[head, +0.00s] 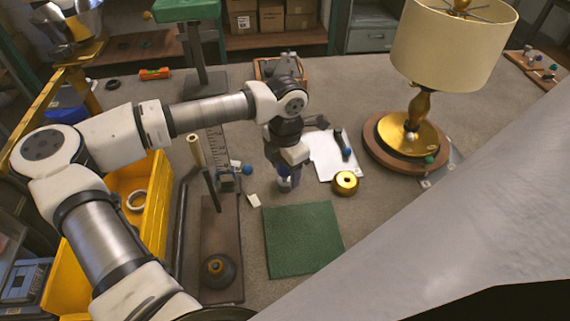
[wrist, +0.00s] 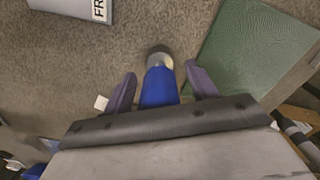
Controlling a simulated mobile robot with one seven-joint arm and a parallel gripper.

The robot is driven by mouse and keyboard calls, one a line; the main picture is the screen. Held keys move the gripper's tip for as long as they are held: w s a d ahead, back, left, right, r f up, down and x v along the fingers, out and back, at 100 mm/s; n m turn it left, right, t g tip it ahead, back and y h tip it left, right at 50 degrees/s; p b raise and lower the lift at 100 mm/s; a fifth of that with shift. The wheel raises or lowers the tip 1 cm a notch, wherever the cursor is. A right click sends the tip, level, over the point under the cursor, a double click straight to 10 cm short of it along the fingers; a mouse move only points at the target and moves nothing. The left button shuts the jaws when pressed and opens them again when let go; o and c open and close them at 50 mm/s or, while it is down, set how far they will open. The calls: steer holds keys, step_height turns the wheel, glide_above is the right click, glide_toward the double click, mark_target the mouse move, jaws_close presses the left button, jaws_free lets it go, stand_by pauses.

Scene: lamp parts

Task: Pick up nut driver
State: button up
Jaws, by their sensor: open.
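My gripper (head: 285,184) points down over the grey bench, left of the white sheet and just behind the green mat. In the wrist view its two purple fingers (wrist: 160,72) are apart. A blue-handled tool with a silver end, which looks like the nut driver (wrist: 159,86), shows between the fingers, with a gap on each side. Its lower part is hidden by the gripper body. In the head view only a little blue shows at the fingers, so I cannot tell how the tool rests. A dark tool with a blue end (head: 343,146) lies on the white sheet (head: 322,160).
The green mat (head: 303,238) lies in front of my gripper. A brass ring-shaped part (head: 345,183) stands to the right. The lamp (head: 418,110) stands on a round wooden base farther right. A yellow bin (head: 152,215) and a dark board (head: 222,235) are on the left.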

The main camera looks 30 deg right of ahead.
steer(key=shift+c, duration=0.5)
steer(key=c, duration=1)
steer(key=shift+c, duration=0.2)
steer(key=shift+r, duration=0.15)
